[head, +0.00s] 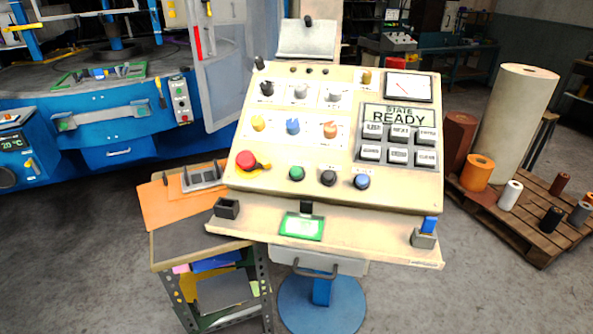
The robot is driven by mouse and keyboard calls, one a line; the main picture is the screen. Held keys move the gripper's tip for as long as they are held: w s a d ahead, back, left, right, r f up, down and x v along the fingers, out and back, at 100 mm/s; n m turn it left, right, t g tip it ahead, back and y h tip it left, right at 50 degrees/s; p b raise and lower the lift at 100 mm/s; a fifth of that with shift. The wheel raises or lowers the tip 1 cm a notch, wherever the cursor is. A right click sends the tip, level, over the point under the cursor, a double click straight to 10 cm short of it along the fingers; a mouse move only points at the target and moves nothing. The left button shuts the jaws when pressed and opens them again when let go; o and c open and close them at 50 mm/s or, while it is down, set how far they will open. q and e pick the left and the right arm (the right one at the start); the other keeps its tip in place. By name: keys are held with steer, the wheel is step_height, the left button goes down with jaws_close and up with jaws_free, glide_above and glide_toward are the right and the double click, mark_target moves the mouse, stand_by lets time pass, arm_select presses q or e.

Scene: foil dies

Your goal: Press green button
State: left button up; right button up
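The green button (297,173) sits on the lower part of the beige control panel (400,192), in a row with a black button (328,178) and a blue button (362,181) to its right. A red mushroom button (246,161) with a yellow part beside it is to its left. The panel's display (400,116) reads "STATE READY". Nothing covers the green button. Neither of my grippers shows in the head view.
A ledge below the panel holds a green-framed device (302,226) and small holders at both ends. A small cart (205,238) stands at the lower left. A pallet (503,222) with rolls is at right. A blue machine (110,130) stands at left.

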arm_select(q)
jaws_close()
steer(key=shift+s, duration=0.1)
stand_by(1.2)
